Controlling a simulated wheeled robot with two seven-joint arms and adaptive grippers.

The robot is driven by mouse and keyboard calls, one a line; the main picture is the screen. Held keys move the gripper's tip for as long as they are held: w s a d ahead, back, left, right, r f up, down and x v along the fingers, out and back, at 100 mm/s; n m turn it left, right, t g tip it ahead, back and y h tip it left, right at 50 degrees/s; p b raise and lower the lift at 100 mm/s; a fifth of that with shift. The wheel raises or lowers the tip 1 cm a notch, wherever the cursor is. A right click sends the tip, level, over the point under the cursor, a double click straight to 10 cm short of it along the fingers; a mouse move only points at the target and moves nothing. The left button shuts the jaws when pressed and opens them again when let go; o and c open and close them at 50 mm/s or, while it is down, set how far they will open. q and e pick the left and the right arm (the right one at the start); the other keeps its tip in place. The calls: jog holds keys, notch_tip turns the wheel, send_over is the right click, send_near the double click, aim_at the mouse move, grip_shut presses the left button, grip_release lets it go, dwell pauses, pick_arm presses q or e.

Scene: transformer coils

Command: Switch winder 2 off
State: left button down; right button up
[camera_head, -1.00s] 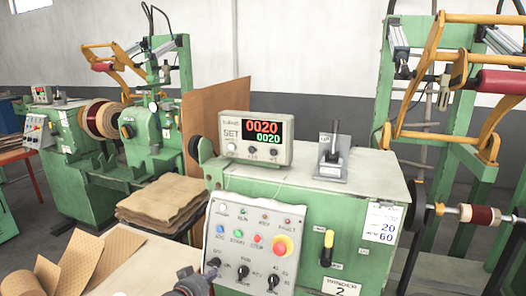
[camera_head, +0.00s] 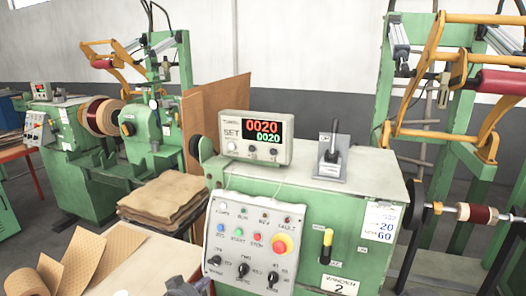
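Winder 2 is the green machine (camera_head: 377,187) with a "WINDER 2" plate (camera_head: 340,286). Its grey control panel (camera_head: 225,252) has a row of small lamps, blue, green and red buttons, and a red emergency knob (camera_head: 281,244) on yellow. Below are three black rotary switches: left (camera_head: 214,261), middle (camera_head: 242,269) and right (camera_head: 272,278). The counter (camera_head: 257,138) on top is lit, with 0020 in red and 0020 in green. My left gripper (camera_head: 184,286) is at the bottom edge, left of and below the left switch, apart from it. Its fingers are too unclear to judge. My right gripper is out of view.
A black lever on a grey base (camera_head: 331,171) stands on the machine top. A yellow-and-black handle (camera_head: 326,246) is right of the panel. Stacked brown sheets (camera_head: 164,196) and rolled sheets (camera_head: 81,259) lie left. Another green winder (camera_head: 78,172) stands behind them.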

aim_at(215, 262)
pick_arm(q)
jog(key=shift+s+a, duration=0.1)
jog(key=shift+s, duration=0.15)
jog(key=shift+w+d+f+n, duration=0.15)
jog(key=shift+w+f+n, duration=0.3)
jog(key=shift+w+n, duration=0.5)
jog(key=shift+w+d+f+n, duration=0.2)
jog(key=shift+w+f+n, duration=0.25)
jog(key=shift+w+n, duration=0.5)
jog(key=shift+w+d+f+n, duration=0.15)
jog(key=shift+w+f+n, duration=0.3)
jog(key=shift+w+n, duration=0.5)
jog(key=shift+s, duration=0.15)
jog(key=shift+w+r+p, duration=0.2)
jog(key=shift+r+p, duration=0.3)
jog(key=shift+r, duration=0.05)
